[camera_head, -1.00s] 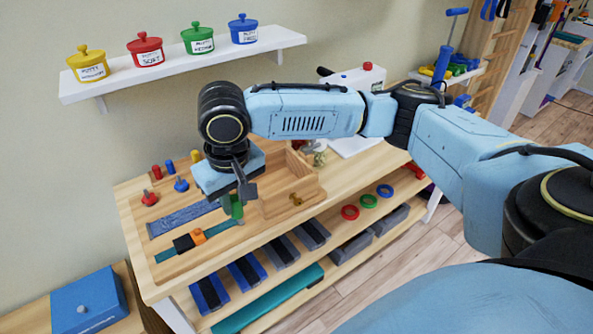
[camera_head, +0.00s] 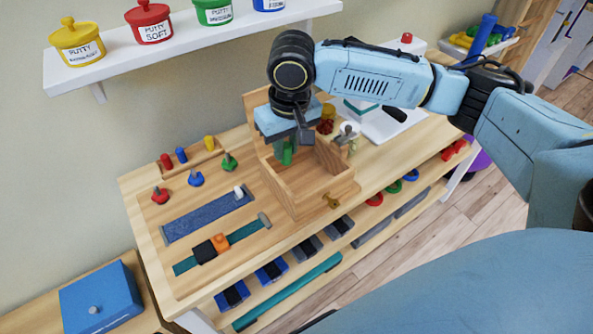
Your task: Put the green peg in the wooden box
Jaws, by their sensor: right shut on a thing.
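The green peg (camera_head: 287,153) is upright in my right gripper (camera_head: 289,142), which is shut on it and points down. The wooden box (camera_head: 322,190) stands on the bench, open at the top, with a brass catch (camera_head: 331,200) on its front. The gripper and peg appear over the box's opening, in front of its raised back. The peg's lower end looks to be at or inside the opening, but I cannot tell how deep. My left gripper is not in view.
A rack with red, blue and yellow pegs (camera_head: 181,155) stands left of the box. Red, blue and green knobbed pieces (camera_head: 195,178), a blue strip (camera_head: 207,215) and a teal strap (camera_head: 246,232) lie nearby. A shelf (camera_head: 190,45) with putty pots hangs above.

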